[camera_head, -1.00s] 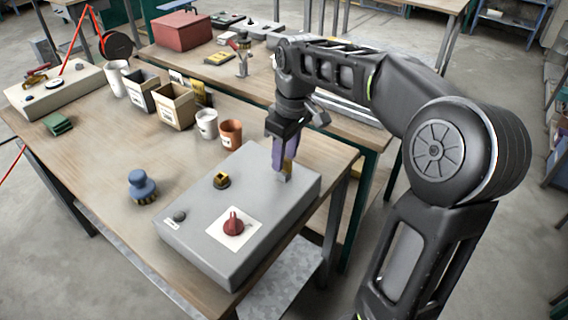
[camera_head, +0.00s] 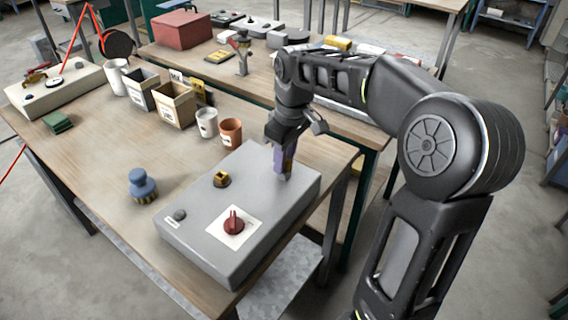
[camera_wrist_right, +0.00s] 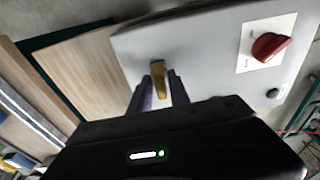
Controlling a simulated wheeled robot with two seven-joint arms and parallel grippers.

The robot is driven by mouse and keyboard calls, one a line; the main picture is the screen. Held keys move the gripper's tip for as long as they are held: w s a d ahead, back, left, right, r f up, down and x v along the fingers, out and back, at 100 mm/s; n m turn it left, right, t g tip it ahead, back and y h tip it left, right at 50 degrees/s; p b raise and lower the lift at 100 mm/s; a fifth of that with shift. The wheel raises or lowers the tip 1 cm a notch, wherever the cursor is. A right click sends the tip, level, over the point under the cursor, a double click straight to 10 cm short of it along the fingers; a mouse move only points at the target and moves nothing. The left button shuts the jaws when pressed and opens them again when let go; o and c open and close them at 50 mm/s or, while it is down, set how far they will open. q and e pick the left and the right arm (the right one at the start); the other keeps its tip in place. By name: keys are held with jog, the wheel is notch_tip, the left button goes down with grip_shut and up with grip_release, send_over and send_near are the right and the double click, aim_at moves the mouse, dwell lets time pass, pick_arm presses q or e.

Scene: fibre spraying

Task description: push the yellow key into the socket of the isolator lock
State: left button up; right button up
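The grey box (camera_head: 195,240) lies on the wooden bench. A small yellow-and-black fitting (camera_head: 221,180) on its top looks like the isolator lock's socket. My right gripper (camera_head: 284,172) points down over the box's right end, to the right of this fitting and clear of it. In the right wrist view, the purple fingers (camera_wrist_right: 158,92) are closed around the yellow key (camera_wrist_right: 159,76), whose yellow part shows between them. The key's lower end is hard to make out. The fitting does not show in the wrist view. My left gripper is not in view.
A red knob (camera_head: 233,226) on a white plate and a grey button (camera_head: 180,215) are on the box. A blue-topped brush (camera_head: 143,184) stands to its left. An orange cup (camera_head: 231,133), a white cup (camera_head: 207,123) and small bins (camera_head: 175,108) stand behind.

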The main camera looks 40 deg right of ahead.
grip_shut()
dwell(0.4)
notch_tip(320, 180, up, 8)
jog(key=shift+f, duration=0.25)
jog(key=shift+r+p, duration=0.6)
jog(key=shift+r, duration=0.7)
jog(key=shift+p, duration=0.3)
